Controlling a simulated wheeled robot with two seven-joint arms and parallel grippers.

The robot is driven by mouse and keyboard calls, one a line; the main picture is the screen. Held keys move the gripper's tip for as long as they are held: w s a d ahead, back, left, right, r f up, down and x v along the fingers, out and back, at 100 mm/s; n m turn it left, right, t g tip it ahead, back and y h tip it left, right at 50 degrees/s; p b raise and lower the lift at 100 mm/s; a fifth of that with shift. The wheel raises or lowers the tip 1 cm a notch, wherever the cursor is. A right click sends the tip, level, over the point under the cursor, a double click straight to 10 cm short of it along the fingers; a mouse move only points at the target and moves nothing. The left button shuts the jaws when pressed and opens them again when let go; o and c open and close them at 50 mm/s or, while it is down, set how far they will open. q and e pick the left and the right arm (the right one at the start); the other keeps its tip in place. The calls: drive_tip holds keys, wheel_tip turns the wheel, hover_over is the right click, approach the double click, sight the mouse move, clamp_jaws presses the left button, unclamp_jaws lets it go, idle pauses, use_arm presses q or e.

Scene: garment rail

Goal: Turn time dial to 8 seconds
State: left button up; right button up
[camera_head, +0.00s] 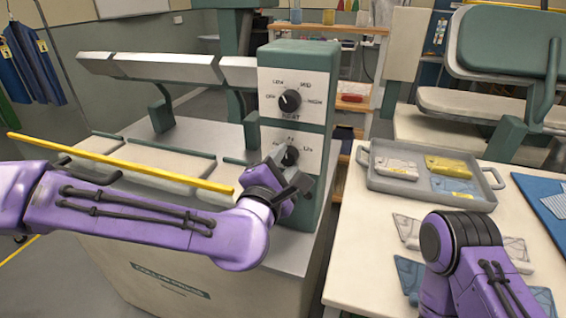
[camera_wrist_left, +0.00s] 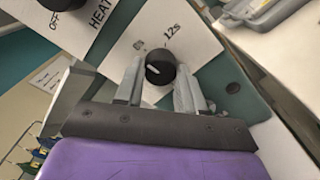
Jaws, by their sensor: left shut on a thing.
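The time dial (camera_head: 290,155) is a black round knob on the lower white panel of the green control box. In the left wrist view the dial (camera_wrist_left: 160,66) sits between the two grey fingers of my left gripper (camera_wrist_left: 158,85), which is shut on it. A pale pointer line shows on the knob, and a "12s" label stands beside it; the other label is too blurred to read. In the head view my left gripper (camera_head: 287,172) reaches the dial from the front and partly covers its panel. My right arm shows at lower right, but its gripper is out of view.
The heat dial (camera_head: 290,101) is on the panel above. A yellow bar (camera_head: 120,163) runs past my left arm. A grey tray (camera_head: 432,174) with folded packets stands on the right-hand table (camera_head: 355,265), with more packets in front of it.

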idle(0.4)
use_arm(q)
drive_tip(key=o, duration=1)
drive_tip(key=shift+o, duration=0.2)
drive_tip(key=b+v, duration=0.5)
drive_tip(key=v, duration=0.5)
drive_tip(key=shift+s, duration=0.25)
